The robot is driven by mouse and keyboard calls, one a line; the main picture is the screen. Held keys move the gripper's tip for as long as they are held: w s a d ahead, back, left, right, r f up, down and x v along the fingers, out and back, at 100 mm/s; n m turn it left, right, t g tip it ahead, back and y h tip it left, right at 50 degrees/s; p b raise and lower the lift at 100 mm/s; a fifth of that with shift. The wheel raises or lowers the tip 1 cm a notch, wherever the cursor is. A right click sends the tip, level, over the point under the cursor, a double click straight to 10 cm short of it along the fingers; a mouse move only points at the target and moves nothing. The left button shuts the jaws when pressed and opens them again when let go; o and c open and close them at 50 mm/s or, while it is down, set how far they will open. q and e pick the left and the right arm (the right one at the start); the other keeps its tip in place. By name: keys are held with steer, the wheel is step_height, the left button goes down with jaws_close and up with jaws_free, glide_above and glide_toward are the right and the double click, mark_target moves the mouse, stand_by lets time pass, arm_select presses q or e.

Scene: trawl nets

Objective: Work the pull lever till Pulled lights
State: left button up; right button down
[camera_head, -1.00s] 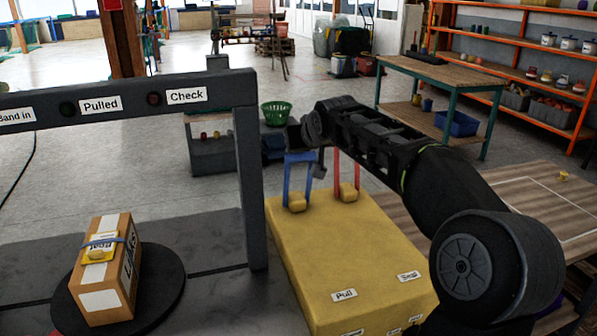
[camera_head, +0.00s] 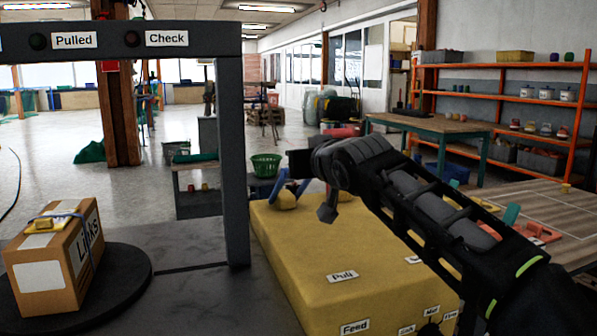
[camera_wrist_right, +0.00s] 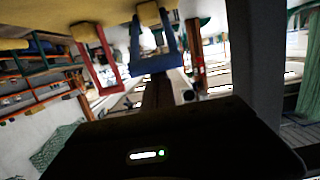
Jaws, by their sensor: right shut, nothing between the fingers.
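The yellow housing (camera_head: 330,255) carries a label reading Pull (camera_head: 342,277). A blue lever (camera_head: 279,186) stands at its far end on a yellow base and leans; my right arm partly covers it. In the right wrist view the blue lever (camera_wrist_right: 155,62) is a U-shaped frame straight ahead, with a red lever (camera_wrist_right: 97,60) to its left. My right gripper (camera_head: 298,163) is shut and empty, at or close to the blue lever; I cannot tell whether they touch. The lamp beside the Pulled label (camera_head: 74,40) is dark. My left gripper is out of view.
A grey gantry post (camera_head: 233,160) rises left of the housing. A carton (camera_head: 45,275) sits on a black turntable (camera_head: 130,280) at left. A green basket (camera_head: 266,165) stands on the floor beyond. A wooden table (camera_head: 530,205) is at right. The lamp by Check (camera_head: 166,39) looks unlit.

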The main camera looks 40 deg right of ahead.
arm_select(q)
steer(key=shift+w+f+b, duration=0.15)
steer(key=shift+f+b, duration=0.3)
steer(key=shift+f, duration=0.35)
arm_select(e)
steer(key=shift+s+a+f, duration=0.1)
steer(key=shift+s+f, duration=0.05)
steer(key=shift+f, duration=0.3)
steer(key=shift+s+a+f, duration=0.1)
steer(key=shift+f, duration=0.35)
steer(key=shift+d, duration=0.1)
steer(key=r+p, duration=0.1)
steer(key=r, duration=0.1)
steer(key=r+p, duration=0.2)
steer(key=w+r+p, duration=0.1)
steer(key=r, duration=0.1)
steer(key=shift+d+p, duration=0.2)
steer(key=shift+p, duration=0.1)
arm_select(q)
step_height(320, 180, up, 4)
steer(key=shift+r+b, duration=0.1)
steer(key=shift+b, duration=0.25)
arm_select(e)
steer(key=f+v, duration=0.2)
steer(key=v, duration=0.7)
steer(key=shift+s+a+f, duration=0.3)
steer(key=shift+s+f, duration=0.05)
steer(key=shift+s, duration=0.2)
